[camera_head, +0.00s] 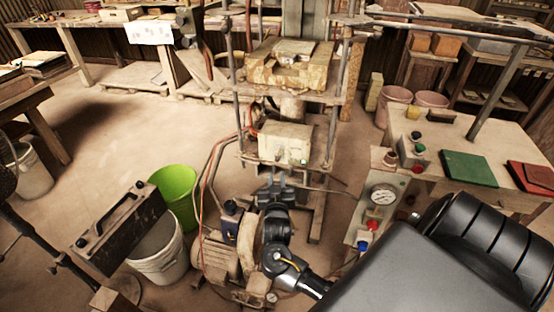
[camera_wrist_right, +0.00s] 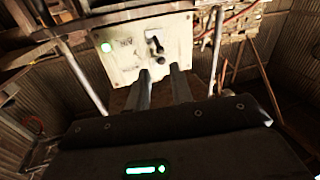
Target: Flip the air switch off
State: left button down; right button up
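A pale box (camera_head: 286,143) is mounted on the press frame in the middle of the head view. I cannot tell the lever's position for certain. My right gripper (camera_head: 275,184) is just below and in front of the box. In the right wrist view its two fingers (camera_wrist_right: 163,83) are apart and empty, pointing at the panel just under the lever. My left gripper does not show.
A motor unit with hoses (camera_head: 225,245) stands below the box. A gauge panel (camera_head: 378,205) with red and blue knobs is to the right. A green bucket (camera_head: 178,190) and a white bucket (camera_head: 160,255) stand at left. Press columns flank the box.

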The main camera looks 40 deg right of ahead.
aim_at(277, 158)
jog(key=x, duration=1)
jog(key=shift+p, duration=0.3)
jog(key=shift+s, duration=0.1)
jog(key=shift+f, duration=0.1)
grip_shut()
